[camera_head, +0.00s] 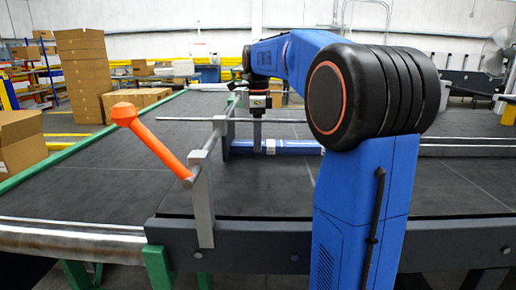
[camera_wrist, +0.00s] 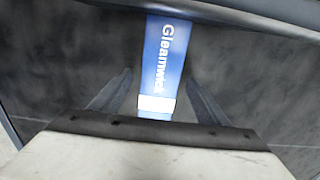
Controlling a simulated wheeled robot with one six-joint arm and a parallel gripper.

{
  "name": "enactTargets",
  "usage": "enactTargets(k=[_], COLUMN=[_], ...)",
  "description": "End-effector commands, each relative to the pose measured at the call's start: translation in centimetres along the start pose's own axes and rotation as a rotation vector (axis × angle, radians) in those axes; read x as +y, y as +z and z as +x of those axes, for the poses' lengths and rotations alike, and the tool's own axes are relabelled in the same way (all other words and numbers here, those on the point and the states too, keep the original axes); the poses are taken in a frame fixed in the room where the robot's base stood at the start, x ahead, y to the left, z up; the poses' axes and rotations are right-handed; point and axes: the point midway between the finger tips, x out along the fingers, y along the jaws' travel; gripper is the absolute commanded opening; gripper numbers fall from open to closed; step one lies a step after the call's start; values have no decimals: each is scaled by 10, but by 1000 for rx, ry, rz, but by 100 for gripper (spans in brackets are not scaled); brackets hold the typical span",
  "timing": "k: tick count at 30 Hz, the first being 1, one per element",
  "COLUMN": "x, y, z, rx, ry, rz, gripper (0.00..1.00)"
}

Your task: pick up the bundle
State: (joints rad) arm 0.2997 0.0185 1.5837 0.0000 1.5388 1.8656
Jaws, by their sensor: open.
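The bundle (camera_head: 300,147) is a flat blue stack with a white band, lying on the dark belt in the head view. In the wrist view the bundle (camera_wrist: 167,50) shows the white lettering "Gleamwick", with the white band at its near end. My gripper (camera_head: 257,146) points down at the bundle's left part in the head view. In the wrist view my gripper (camera_wrist: 158,78) is open, with one finger to each side of the bundle and a gap on both sides. The height of the fingertips over the belt is hard to tell.
An orange-knobbed lever (camera_head: 150,143) stands on a metal post (camera_head: 203,200) in front. A green rail (camera_head: 70,150) edges the belt (camera_head: 110,185). Cardboard boxes (camera_head: 85,70) are stacked at the left. The belt's front left is clear.

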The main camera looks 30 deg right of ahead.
Motion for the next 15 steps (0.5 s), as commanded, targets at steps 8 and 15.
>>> enactTargets(k=[8,15], x=[0,0], y=[0,0], z=[12,12], rx=[0,0], ry=[0,0], rz=[0,0], gripper=[69,38])
